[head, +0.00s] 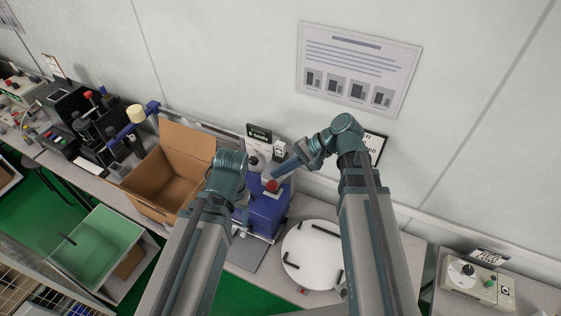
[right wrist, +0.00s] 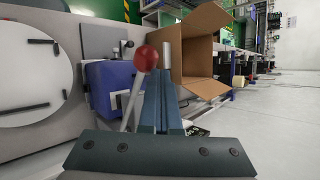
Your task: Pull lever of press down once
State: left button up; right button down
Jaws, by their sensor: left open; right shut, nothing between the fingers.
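The press is a blue machine (head: 264,214) on the bench in the middle of the head view. Its blue body (right wrist: 108,88) also shows in the right wrist view. Its lever is a pale rod (right wrist: 131,103) with a red ball knob (right wrist: 146,58), also visible in the head view (head: 272,186). My right gripper (head: 275,174) is shut and empty, close to the knob. In the right wrist view its fingers (right wrist: 160,82) lie just right of the lever; I cannot tell whether they touch it. My left gripper (head: 243,212) is open beside the press's left side, mostly hidden by its arm.
An open cardboard box (head: 165,180) stands left of the press. A round white plate (head: 312,254) with dark bars lies to its right. A control box (head: 480,284) is at far right. The wall is close behind the bench.

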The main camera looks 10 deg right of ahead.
jog(key=shift+s+a+f+b, duration=0.65)
jog(key=shift+s+f+b, duration=0.25)
jog(key=shift+s, duration=0.1)
jog(key=shift+s+a+f+b, duration=0.65)
jog(key=shift+s+f+b, duration=0.2)
jog(key=shift+s+f, duration=0.1)
dwell(3.1)
jog(key=shift+r, duration=0.1)
dwell(0.5)
jog(key=w+d+r+p, duration=0.5)
jog(key=w+r+p, duration=0.2)
jog(key=w, duration=0.1)
jog(key=shift+w+d+r+p, duration=0.15)
jog(key=shift+d+r+p, duration=0.1)
jog(key=shift+r+p, duration=0.1)
dwell(1.3)
